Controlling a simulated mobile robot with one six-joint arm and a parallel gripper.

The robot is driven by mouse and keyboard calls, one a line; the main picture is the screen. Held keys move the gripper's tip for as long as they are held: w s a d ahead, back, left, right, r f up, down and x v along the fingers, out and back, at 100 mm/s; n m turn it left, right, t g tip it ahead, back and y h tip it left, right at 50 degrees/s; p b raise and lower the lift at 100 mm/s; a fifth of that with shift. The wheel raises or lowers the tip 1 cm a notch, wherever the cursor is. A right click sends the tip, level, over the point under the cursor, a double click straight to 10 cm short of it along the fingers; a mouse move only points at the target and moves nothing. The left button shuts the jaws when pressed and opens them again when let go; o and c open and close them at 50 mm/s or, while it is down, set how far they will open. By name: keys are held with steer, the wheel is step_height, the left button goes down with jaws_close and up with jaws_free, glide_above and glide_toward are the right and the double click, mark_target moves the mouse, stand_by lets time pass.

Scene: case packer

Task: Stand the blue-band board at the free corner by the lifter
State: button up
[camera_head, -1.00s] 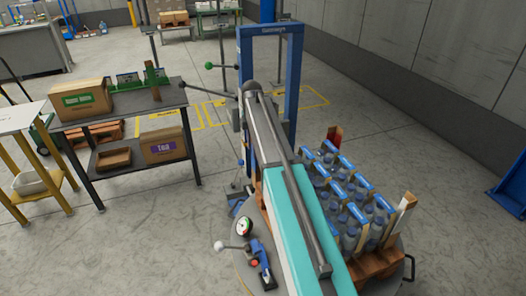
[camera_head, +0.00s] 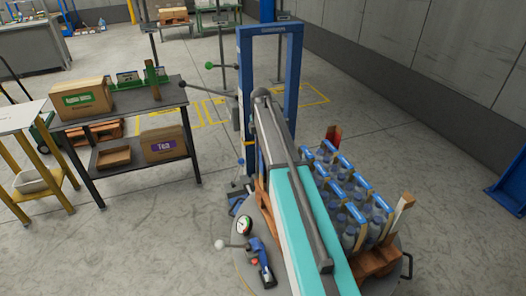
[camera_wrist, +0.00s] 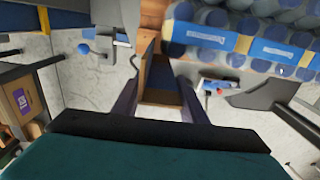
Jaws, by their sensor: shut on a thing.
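In the wrist view my gripper (camera_wrist: 160,84) is shut on a brown wooden board (camera_wrist: 158,97) with a blue patch between the fingers. The bottle load (camera_wrist: 245,40), with blue labels, is close on the right of the board. In the head view my arm hides the gripper and most of the board. The blue lifter frame (camera_head: 244,75) stands behind the arm. The bottle load (camera_head: 350,195) sits on a wooden pallet (camera_head: 378,262) right of the arm. I cannot tell whether the board's foot touches anything.
A red-marked board (camera_head: 333,134) stands at the load's far corner and a pale-topped board (camera_head: 403,204) at its right corner. A gauge (camera_head: 244,225) and a blue tool (camera_head: 262,262) are on the round plate's left. A shelf table (camera_head: 120,120) with boxes stands left; floor between is clear.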

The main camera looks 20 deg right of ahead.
steer(key=shift+f, duration=0.5)
steer(key=o, duration=0.9)
steer(key=shift+f, duration=0.1)
steer(key=shift+o, duration=0.2)
steer(key=shift+r, duration=0.25)
steer(key=shift+r+b, duration=1.1)
steer(key=shift+r, duration=4.75)
